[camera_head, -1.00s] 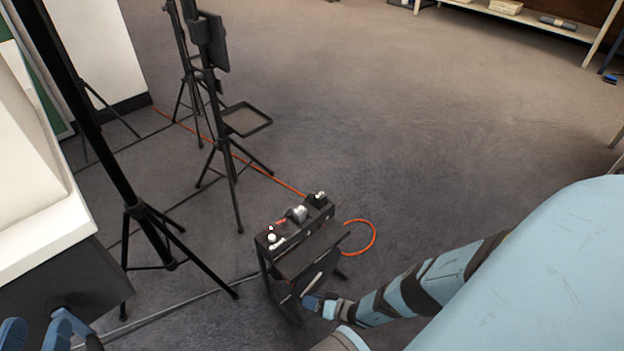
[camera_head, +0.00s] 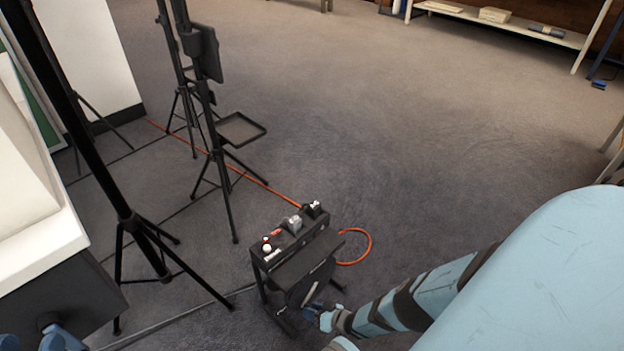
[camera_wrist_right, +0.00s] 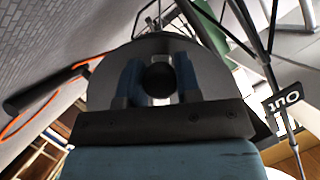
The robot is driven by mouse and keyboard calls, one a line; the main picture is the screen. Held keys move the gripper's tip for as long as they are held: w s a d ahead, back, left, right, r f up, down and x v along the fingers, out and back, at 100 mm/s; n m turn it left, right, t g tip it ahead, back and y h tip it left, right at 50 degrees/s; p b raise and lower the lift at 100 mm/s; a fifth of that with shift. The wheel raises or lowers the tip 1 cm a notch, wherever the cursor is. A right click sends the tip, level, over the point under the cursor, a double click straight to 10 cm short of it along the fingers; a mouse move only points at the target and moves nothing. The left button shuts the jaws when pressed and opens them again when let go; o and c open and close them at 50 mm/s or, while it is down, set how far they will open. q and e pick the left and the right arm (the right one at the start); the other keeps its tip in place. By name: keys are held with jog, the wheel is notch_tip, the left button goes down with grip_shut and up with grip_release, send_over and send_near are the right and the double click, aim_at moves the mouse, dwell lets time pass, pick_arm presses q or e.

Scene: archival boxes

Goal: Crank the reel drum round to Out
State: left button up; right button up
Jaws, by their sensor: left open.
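The reel (camera_head: 300,260) is a dark unit on a stand on the floor, in the lower middle of the head view. My right gripper (camera_head: 318,312) is at its near lower side, by the drum (camera_head: 308,287). In the right wrist view, the two blue fingers (camera_wrist_right: 158,82) stand either side of a dark round crank knob (camera_wrist_right: 158,77) and appear closed on it, with the grey drum disc (camera_wrist_right: 112,72) behind. A dark plate with the word Out (camera_wrist_right: 288,98) is at the right, turned in view. My left gripper (camera_head: 38,341) is open and empty at the lower left, partly cut off.
An orange cable (camera_head: 368,246) loops beside the reel and runs along the floor. Black tripod stands (camera_head: 140,222), one with a small tray (camera_head: 240,129), stand left of it. A white-topped cabinet (camera_head: 45,245) is at the left edge. The carpet to the right is open.

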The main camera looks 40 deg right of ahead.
pick_arm(q)
jog(key=shift+f, duration=0.1)
pick_arm(e)
jog(key=o, duration=0.4)
jog(key=shift+o, duration=0.2)
jog(key=shift+s, duration=0.1)
pick_arm(q)
jog(key=shift+s+d+n+g+y+p, duration=0.15)
jog(key=shift+s+d+n+g+p, duration=0.3)
jog(key=shift+n+p, duration=0.5)
jog(key=shift+s+d+n+g+y+p, duration=0.15)
jog(key=shift+s+n+p, duration=0.4)
jog(key=shift+p, duration=0.85)
jog(key=shift+s+d+n+g+y+p, duration=0.1)
jog(key=shift+s+d+n+g+p, duration=0.5)
jog(key=shift+p, duration=0.55)
pick_arm(e)
jog(key=v, duration=1.3)
jog(key=shift+s+r, duration=0.2)
jog(key=shift+s, duration=0.1)
pick_arm(q)
jog(key=shift+w+a, duration=0.1)
jog(key=shift+a, duration=0.15)
pick_arm(e)
jog(key=shift+d, duration=0.1)
